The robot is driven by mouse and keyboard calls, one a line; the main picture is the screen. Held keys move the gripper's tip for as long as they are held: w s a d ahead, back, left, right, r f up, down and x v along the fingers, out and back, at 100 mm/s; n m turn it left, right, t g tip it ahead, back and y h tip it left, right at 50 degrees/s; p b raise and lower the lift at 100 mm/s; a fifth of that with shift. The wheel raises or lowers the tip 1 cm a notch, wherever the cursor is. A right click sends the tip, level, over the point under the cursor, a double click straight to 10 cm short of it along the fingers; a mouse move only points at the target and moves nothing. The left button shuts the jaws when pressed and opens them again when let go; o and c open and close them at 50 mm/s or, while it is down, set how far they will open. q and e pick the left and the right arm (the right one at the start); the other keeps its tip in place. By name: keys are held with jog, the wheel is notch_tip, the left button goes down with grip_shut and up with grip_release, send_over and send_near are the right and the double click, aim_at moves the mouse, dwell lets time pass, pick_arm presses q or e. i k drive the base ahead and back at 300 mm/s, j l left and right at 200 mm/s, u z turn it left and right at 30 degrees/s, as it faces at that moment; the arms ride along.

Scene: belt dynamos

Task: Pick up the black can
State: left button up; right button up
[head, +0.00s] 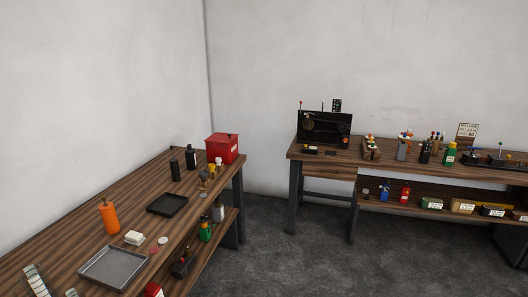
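Two dark upright cylinders stand near each other at the back of the left workbench. One dark cylinder (174,169) is at the left, and a black cylinder (191,158) stands just right of and behind it. Either could be the black can; they are too small to tell apart surely. A black bottle-like container (425,153) also stands on the right workbench. Neither of my grippers is in view.
The left workbench (75,232) also holds a red box (221,148), a black tray (167,204), a grey tray (114,266) and an orange bottle (109,217). The right workbench (366,161) bears a black machine (325,126). Open grey floor (280,250) lies between the benches.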

aim_at(190, 153)
jog(key=i, duration=2.25)
jog(key=i+l+u, duration=0.1)
jog(key=i+u, duration=0.15)
jog(key=i, duration=0.3)
jog(key=i+l+u, duration=0.15)
jog(key=i+u, duration=0.15)
jog(key=i, duration=0.2)
jog(key=i+l+u, duration=0.25)
jog(key=i, duration=0.25)
